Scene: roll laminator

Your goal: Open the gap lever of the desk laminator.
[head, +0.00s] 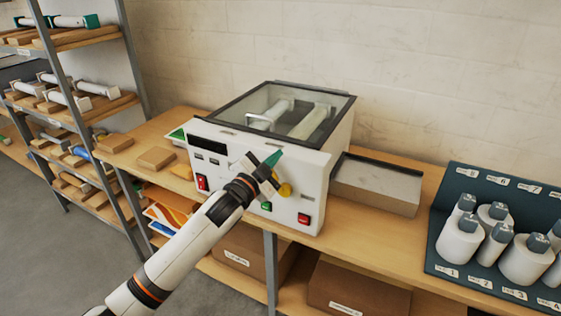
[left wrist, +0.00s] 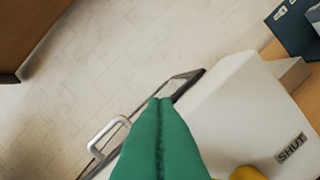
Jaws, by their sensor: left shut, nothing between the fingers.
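The desk laminator (head: 313,179) is a white box with a glass lid, standing on the wooden bench. A yellow rounded part (head: 285,190) on its front, likely the gap lever's grip, is partly hidden by my left gripper (head: 273,158). The yellow part also shows at the bottom edge of the left wrist view (left wrist: 247,173), near a label reading SHUT (left wrist: 291,147). My left gripper's green fingers (left wrist: 160,135) are closed together and empty, in front of the laminator's front, just above the yellow part in the head view. I cannot tell whether they touch it. My right gripper is not in view.
The lid (head: 290,112) has a light handle (left wrist: 108,133). The front panel carries a red switch (head: 202,182), a green button (head: 267,206) and a red button (head: 304,219). Shelving stands at left.

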